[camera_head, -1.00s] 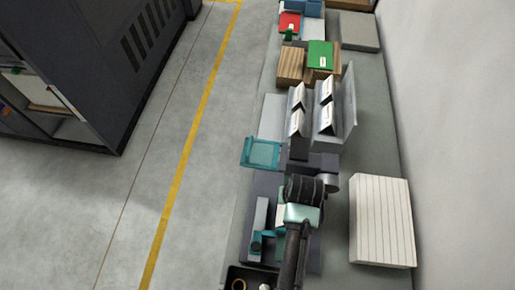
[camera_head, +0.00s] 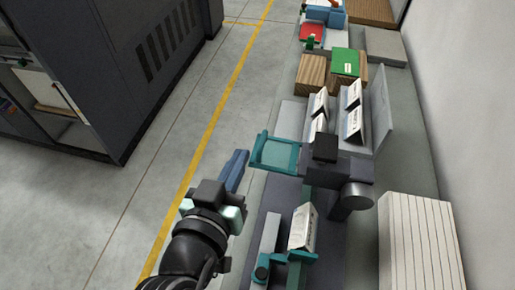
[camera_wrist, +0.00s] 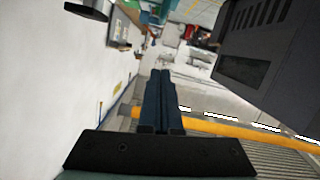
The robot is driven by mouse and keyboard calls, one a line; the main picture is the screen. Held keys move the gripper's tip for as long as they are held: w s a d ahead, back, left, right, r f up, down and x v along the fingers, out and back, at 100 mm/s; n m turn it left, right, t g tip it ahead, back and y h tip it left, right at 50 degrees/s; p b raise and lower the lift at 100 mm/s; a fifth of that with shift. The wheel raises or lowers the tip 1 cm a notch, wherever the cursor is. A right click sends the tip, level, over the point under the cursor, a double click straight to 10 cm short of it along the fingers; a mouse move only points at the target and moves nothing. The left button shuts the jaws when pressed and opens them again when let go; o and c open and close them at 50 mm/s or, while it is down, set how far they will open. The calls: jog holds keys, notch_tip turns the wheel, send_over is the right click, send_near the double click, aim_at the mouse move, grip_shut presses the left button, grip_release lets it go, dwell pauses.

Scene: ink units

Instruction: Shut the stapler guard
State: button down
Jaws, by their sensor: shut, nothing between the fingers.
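The stapler is the dark unit (camera_head: 322,172) on the bench, with a black block on top and a grey cylinder at its right side. A teal framed panel (camera_head: 275,153), which looks like its guard, sticks out to the left of the unit, swung away from it. My gripper (camera_head: 239,156) is left of the panel, over the floor beside the bench edge. A gap shows between the fingers and the panel. The blue fingers (camera_wrist: 160,76) are pressed together and empty in the wrist view. The guard is not clearly visible in that view.
A folded white booklet (camera_head: 303,228) stands near teal clamps (camera_head: 262,272) on the bench. Printed folded sheets (camera_head: 350,110) stand behind the stapler. A white paper stack (camera_head: 420,240) lies right. A dark cabinet (camera_head: 110,80) stands left, across open floor.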

jog(key=p, duration=0.4)
send_over(257, 143)
jog(key=s, duration=0.4)
notch_tip(257, 143, down, 5)
jog(key=shift+a+f, duration=0.1)
jog(key=shift+s+f, duration=0.15)
jog(key=shift+f, duration=0.4)
jog(key=shift+f, duration=0.1)
jog(key=shift+a+f+n+b, duration=0.2)
jog(key=shift+n+b, duration=0.1)
jog(key=shift+b, duration=0.1)
